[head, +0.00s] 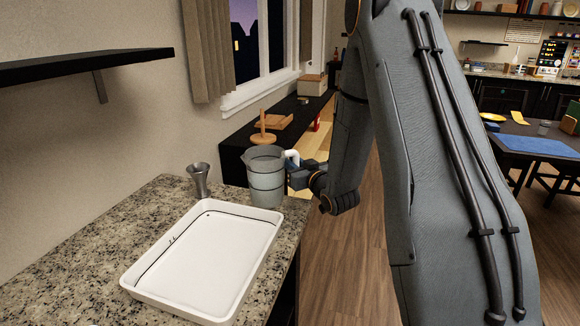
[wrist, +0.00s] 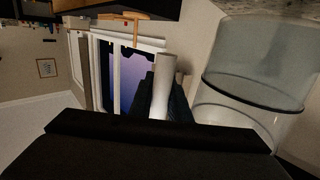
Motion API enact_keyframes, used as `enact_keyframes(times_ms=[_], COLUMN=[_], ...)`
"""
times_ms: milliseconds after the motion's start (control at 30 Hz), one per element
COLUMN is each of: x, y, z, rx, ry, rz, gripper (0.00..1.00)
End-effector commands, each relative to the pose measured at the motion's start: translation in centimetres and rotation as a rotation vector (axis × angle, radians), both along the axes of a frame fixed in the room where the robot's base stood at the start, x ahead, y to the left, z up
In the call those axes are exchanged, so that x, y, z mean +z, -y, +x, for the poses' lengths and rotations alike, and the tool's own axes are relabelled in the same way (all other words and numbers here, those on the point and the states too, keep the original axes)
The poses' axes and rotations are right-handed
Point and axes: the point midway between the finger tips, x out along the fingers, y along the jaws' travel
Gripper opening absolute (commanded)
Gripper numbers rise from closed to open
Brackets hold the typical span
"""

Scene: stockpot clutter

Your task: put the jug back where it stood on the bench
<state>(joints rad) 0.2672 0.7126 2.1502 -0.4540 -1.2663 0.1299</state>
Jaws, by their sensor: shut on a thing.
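The jug (head: 266,178) is clear grey with a dark band and a pale handle (head: 292,156). In the head view it is upright at the far right corner of the granite bench (head: 90,250). I cannot tell whether its base touches the bench. My gripper (head: 294,172) comes from the right and is shut on the handle. In the wrist view the jug (wrist: 255,65) fills the right side, sideways in the picture, and the pale handle (wrist: 165,85) is in the middle. Dark finger parts stand beside the handle.
A white tray (head: 150,286) lies on the bench in front of the jug. A grey metal jigger (head: 199,180) stands left of the jug. Behind is a dark shelf unit with a wooden stand (head: 263,137). A black wall shelf (head: 80,65) juts out at the upper left.

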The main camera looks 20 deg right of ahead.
Motion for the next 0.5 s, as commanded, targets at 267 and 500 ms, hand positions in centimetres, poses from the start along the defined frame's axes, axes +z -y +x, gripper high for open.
enact_keyframes(times_ms=[267,500], x=[-1.5,-1.6], y=[0.0,-0.1], z=[0.1,0.1], rx=[0.001,0.001], ry=[0.005,0.004], rz=[0.0,0.0], gripper=[0.0,0.0])
